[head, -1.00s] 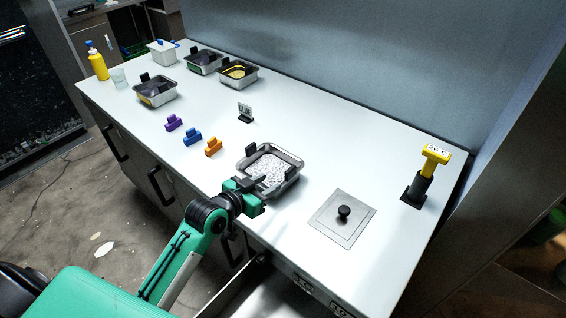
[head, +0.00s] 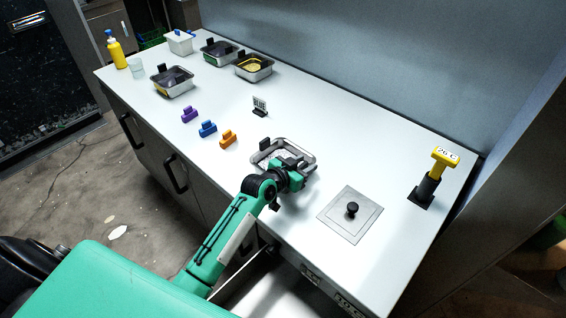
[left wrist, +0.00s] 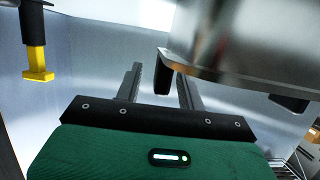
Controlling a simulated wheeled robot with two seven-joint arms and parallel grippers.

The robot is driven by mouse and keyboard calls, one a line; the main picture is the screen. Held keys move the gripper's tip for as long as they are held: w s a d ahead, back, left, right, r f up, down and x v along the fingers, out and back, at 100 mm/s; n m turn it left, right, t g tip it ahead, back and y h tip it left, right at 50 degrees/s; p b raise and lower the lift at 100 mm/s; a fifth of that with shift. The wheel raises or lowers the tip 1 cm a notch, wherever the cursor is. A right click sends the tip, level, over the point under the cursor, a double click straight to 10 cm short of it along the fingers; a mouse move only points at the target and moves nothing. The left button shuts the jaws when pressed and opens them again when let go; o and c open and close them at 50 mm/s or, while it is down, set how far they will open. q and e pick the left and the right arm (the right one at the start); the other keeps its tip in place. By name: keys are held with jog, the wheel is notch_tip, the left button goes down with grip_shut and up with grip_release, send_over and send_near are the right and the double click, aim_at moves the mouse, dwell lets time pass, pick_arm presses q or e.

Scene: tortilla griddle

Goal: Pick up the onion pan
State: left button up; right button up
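The metal onion pan (head: 261,157) sits on the white counter, right of the coloured blocks; its contents are hidden behind my gripper in the head view. My left gripper (head: 288,163) is at the pan's near right side. In the left wrist view the pan's metal wall (left wrist: 235,35) fills the upper right, with black handles below its rim. The left gripper's two fingers (left wrist: 160,95) are spread apart, and one black handle (left wrist: 163,76) shows between them with gaps visible. My right gripper is not in view.
A square lid with a black knob (head: 352,208) lies right of the pan. A yellow-topped temperature gauge (head: 445,158) stands farther right. Orange (head: 228,138), blue (head: 208,129) and purple (head: 189,115) blocks lie left. Several other pans stand at the far left.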

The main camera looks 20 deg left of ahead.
pick_arm(q)
jog(key=shift+w+d+f, duration=0.2)
jog(key=shift+w+f, duration=0.05)
jog(key=shift+w, duration=0.35)
grip_shut()
dwell(0.9)
jog(key=shift+r, duration=0.1)
